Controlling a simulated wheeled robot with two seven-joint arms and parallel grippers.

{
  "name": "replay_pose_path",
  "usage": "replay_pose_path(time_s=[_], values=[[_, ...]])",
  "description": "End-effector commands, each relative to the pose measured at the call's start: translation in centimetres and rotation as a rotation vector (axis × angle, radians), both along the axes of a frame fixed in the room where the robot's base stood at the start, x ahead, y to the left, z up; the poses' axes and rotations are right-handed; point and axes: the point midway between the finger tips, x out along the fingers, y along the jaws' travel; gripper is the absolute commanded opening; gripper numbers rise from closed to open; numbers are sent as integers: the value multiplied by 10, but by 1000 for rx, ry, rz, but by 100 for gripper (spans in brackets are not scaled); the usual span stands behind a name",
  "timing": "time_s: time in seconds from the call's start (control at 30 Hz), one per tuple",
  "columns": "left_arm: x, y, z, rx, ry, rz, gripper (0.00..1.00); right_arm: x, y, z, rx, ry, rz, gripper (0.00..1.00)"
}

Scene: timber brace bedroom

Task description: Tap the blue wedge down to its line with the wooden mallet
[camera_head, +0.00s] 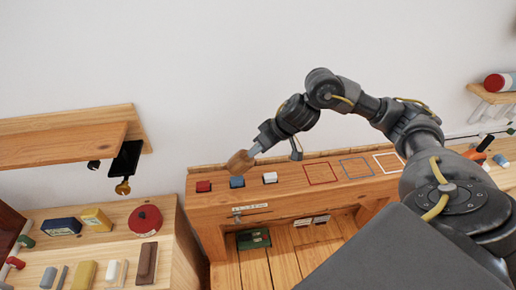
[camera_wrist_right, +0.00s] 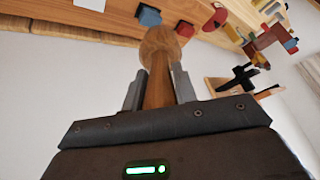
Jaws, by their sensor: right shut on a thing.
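The wooden mallet (camera_head: 240,163) is held in my right gripper (camera_head: 257,149), its head just above and behind the blue wedge. In the right wrist view the fingers (camera_wrist_right: 159,88) are shut on the handle, and the rounded mallet head (camera_wrist_right: 160,42) points away from me. The blue wedge (camera_head: 237,182) stands in the top of the wooden bench (camera_head: 290,188), between a red wedge (camera_head: 203,186) and a white wedge (camera_head: 270,177). The blue wedge also shows in the right wrist view (camera_wrist_right: 149,16), apart from the mallet head. Its line is too small to make out. My left gripper is out of view.
Red, blue and white outlined squares (camera_head: 320,173) mark the bench top to the right, and they are empty. A lower surface (camera_head: 110,250) at left holds several items, including a red round object (camera_head: 145,220). A wooden shelf (camera_head: 60,140) is above it.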

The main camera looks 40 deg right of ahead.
Motion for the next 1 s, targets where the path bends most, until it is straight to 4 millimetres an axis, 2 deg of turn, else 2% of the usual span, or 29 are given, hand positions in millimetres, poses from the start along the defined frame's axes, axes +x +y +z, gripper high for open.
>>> replay_pose_path(time_s=[0.07,0.3,0.53,0.7,0.8,1.0], values=[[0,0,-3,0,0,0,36,0,0,-4,2,-1,-1,0],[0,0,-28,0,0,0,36,0,0,-50,2,1,-1,0],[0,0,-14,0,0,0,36,1,0,-34,1,-4,-1,0],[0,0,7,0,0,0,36,1,0,-14,2,-4,0,0],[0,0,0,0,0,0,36,2,1,-8,2,-7,0,0],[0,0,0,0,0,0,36,0,0,2,0,-2,0,0]])
